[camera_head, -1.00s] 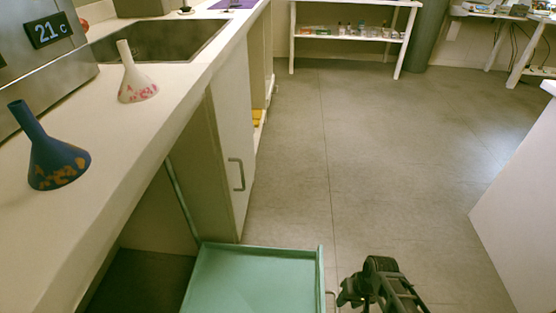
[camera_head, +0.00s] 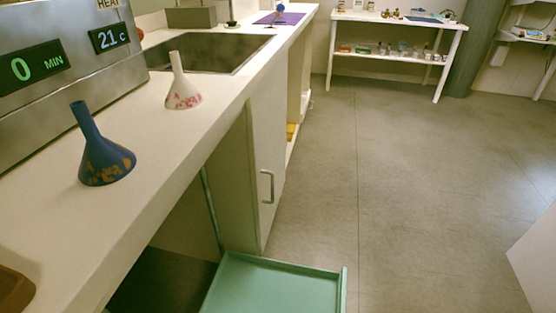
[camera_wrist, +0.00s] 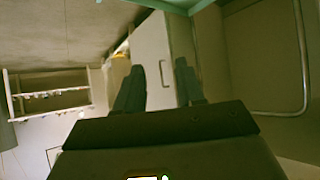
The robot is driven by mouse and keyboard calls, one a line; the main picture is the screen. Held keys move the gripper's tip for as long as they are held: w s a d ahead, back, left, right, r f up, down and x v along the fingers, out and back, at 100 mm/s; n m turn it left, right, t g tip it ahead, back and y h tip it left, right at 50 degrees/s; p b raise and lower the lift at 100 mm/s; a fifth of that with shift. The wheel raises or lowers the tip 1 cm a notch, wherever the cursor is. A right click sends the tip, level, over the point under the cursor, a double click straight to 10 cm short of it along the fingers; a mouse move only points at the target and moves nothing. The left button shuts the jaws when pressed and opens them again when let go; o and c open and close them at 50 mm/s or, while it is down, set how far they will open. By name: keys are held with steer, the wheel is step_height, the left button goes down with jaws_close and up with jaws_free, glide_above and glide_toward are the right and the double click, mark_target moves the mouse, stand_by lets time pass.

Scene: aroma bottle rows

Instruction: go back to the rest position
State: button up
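My gripper (camera_wrist: 160,84) shows in the wrist view with its two dark fingers apart and nothing between them. It is not in the head view. The pulled-out green drawer (camera_head: 285,283) is at the bottom of the head view, below the counter, and looks empty where it shows. A green edge (camera_wrist: 170,4), which seems to be the drawer, crosses the top of the wrist view. The white cabinet door (camera_head: 266,165) with a metal handle stands shut beyond the drawer.
A blue funnel (camera_head: 105,160) and a white funnel (camera_head: 183,94) stand on the counter (camera_head: 150,160) near the sink (camera_head: 205,50). A white shelf table (camera_head: 395,62) with small bottles stands at the back. The grey floor (camera_head: 420,190) is clear.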

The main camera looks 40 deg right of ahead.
steer(key=a+r+n+t+y+p, duration=0.1)
steer(key=r+p, duration=0.7)
steer(key=r, duration=1)
steer(key=s+a+r+n+t+y+p, duration=0.1)
steer(key=a+r+t+p, duration=0.2)
steer(key=r, duration=1.5)
steer(key=a+p, duration=0.3)
steer(key=p, duration=0.3)
steer(key=shift+s+r, duration=0.25)
steer(key=shift+s, duration=0.1)
